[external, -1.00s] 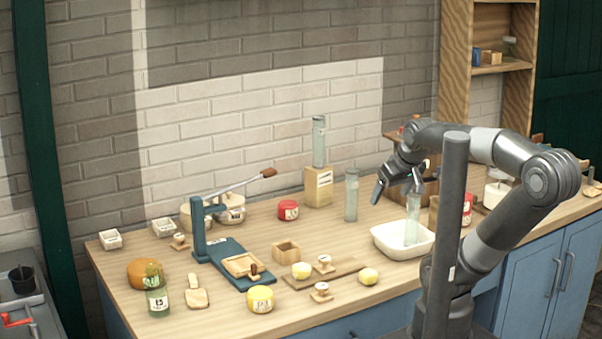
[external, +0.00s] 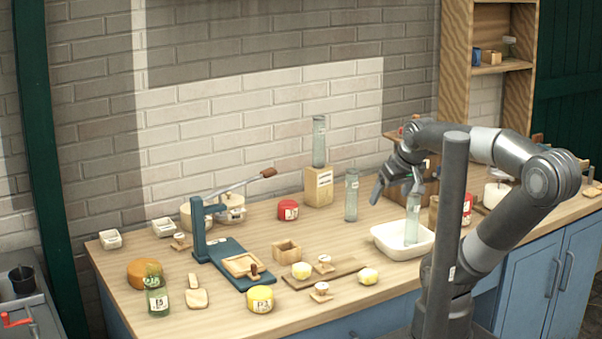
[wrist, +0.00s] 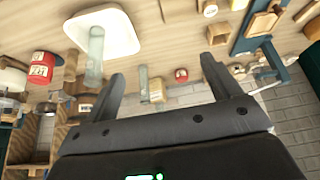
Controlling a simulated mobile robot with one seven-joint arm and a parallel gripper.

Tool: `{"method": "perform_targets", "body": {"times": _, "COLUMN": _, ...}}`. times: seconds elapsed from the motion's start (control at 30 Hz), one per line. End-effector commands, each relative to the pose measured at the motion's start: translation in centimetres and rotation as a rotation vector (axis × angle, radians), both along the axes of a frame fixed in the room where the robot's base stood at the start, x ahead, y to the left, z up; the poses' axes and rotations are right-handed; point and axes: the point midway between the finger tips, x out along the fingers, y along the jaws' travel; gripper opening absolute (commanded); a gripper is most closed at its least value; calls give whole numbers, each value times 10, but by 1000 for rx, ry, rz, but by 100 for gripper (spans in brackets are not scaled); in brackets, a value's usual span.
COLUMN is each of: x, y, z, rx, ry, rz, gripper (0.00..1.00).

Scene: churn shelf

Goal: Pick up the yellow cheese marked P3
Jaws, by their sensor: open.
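The yellow cheese marked P3 (external: 260,299) is a small round wheel with a white label. It stands on the wooden counter near the front edge, in front of the blue press board. I cannot make it out in the wrist view. My gripper (external: 397,190) is open, with its fingers spread and nothing between them. It hangs above the counter near the white tray, well to the right of the cheese and farther back. Its two fingers also show in the wrist view (wrist: 163,75).
Glass cylinders (external: 351,196) and a white tray (external: 385,245) stand at the right.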

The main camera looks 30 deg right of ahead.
Motion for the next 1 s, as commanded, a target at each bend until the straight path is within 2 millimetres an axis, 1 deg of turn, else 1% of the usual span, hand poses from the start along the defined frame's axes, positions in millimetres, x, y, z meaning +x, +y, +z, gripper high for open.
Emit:
{"method": "perform_targets", "body": {"times": 0.07, "x": 1, "y": 2, "z": 0, "rx": -6, "ry": 3, "rz": 16, "gripper": 83}}
{"method": "perform_targets", "body": {"times": 0.17, "x": 9, "y": 10, "z": 0, "rx": -45, "ry": 21, "rz": 105, "gripper": 83}}
{"method": "perform_targets", "body": {"times": 0.27, "x": 23, "y": 28, "z": 0, "rx": -124, "ry": 55, "rz": 298, "gripper": 83}}
{"method": "perform_targets", "body": {"times": 0.37, "x": 41, "y": 55, "z": -3, "rx": -226, "ry": 95, "rz": 564, "gripper": 83}}
{"method": "perform_targets", "body": {"times": 0.4, "x": 48, "y": 67, "z": -5, "rx": -266, "ry": 109, "rz": 677, "gripper": 83}}
{"method": "perform_targets", "body": {"times": 0.47, "x": 57, "y": 86, "z": -8, "rx": -324, "ry": 128, "rz": 847, "gripper": 83}}
{"method": "perform_targets", "body": {"times": 0.5, "x": 62, "y": 99, "z": -11, "rx": -361, "ry": 139, "rz": 963, "gripper": 83}}
{"method": "perform_targets", "body": {"times": 0.57, "x": 70, "y": 120, "z": -16, "rx": -414, "ry": 153, "rz": 1136, "gripper": 83}}
{"method": "perform_targets", "body": {"times": 0.6, "x": 74, "y": 135, "z": -20, "rx": -448, "ry": 160, "rz": 1252, "gripper": 83}}
{"method": "perform_targets", "body": {"times": 0.67, "x": 79, "y": 158, "z": -27, "rx": -497, "ry": 167, "rz": 1428, "gripper": 83}}
{"method": "perform_targets", "body": {"times": 0.7, "x": 81, "y": 173, "z": -32, "rx": -525, "ry": 171, "rz": 1545, "gripper": 83}}
{"method": "perform_targets", "body": {"times": 0.77, "x": 83, "y": 197, "z": -40, "rx": -568, "ry": 173, "rz": 1724, "gripper": 83}}
{"method": "perform_targets", "body": {"times": 0.83, "x": 84, "y": 225, "z": -51, "rx": -611, "ry": 170, "rz": 1931, "gripper": 83}}
{"method": "perform_targets", "body": {"times": 0.87, "x": 83, "y": 237, "z": -56, "rx": -627, "ry": 167, "rz": 2021, "gripper": 83}}
{"method": "perform_targets", "body": {"times": 0.9, "x": 81, "y": 254, "z": -63, "rx": -648, "ry": 161, "rz": 2141, "gripper": 83}}
{"method": "perform_targets", "body": {"times": 1.0, "x": 74, "y": 292, "z": -80, "rx": -687, "ry": 137, "rz": 2419, "gripper": 83}}
